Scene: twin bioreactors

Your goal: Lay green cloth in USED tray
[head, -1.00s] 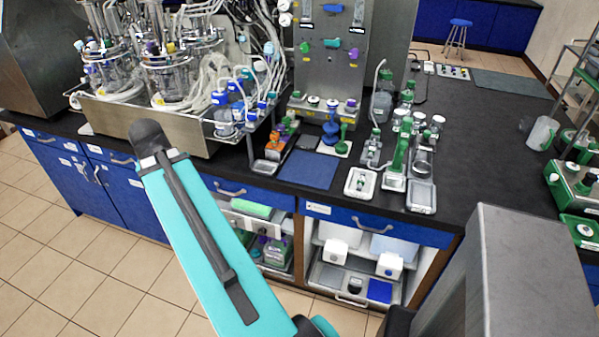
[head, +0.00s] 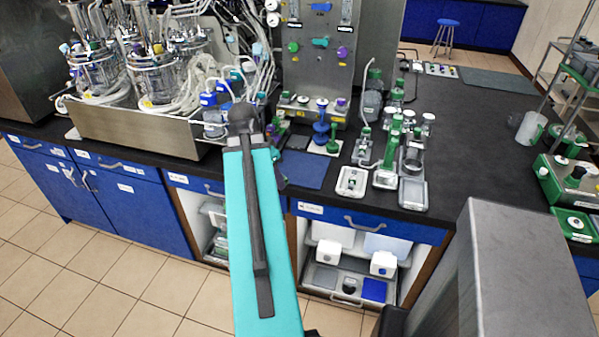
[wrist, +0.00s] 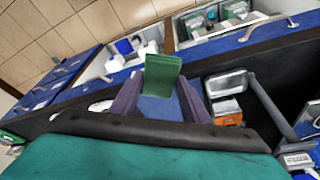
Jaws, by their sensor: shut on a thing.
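In the wrist view a green cloth (wrist: 163,76) stands up between the fingers of my gripper (wrist: 160,90), which is shut on it. It is held over the blue mat (wrist: 160,108) on the black bench. The mat also shows in the head view (head: 304,170), right of my arm. In the head view my arm hides most of the gripper and the cloth. A small metal tray (wrist: 228,82) lies beside the mat in the wrist view. I cannot read a USED label on any tray.
Right of the mat stand a white tray (head: 352,181), green-topped fittings (head: 386,177) and a grey tray (head: 413,193). The steel bioreactor base (head: 135,130) is on the left. An open cubby (head: 350,270) is below the bench.

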